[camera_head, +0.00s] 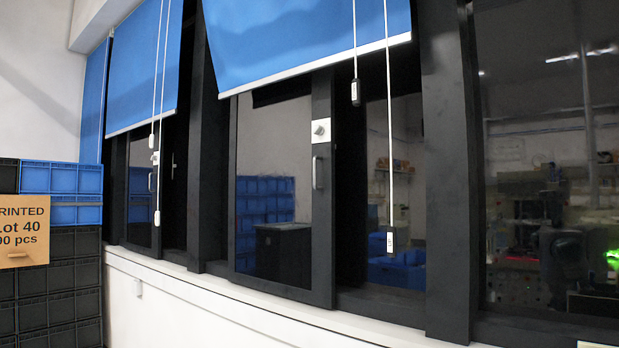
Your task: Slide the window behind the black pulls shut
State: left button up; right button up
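Right of the sash, a dark gap and a view of blue crates (397,272) show behind the lower pull. I cannot tell whether glass covers that part. Neither of my grippers is in view.
The middle blind (300,35) covers the window's top. A left window with its own blind (146,65) has white pulls (157,217). Stacked crates (60,178) with a cardboard sign (24,231) stand at the left. A white sill (230,298) runs below. A dark post (447,170) stands right.

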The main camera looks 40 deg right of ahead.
aim_at(281, 211)
jog(key=i+l+z, duration=0.1)
jog(key=i+z, duration=0.35)
jog(key=i+j+z, duration=0.1)
jog(key=i+z, duration=0.4)
jog(key=i+l+z, duration=0.15)
jog(key=i+z, duration=0.2)
jog(key=i, duration=0.6)
jog(key=i+l, duration=0.1)
jog(key=i, duration=0.2)
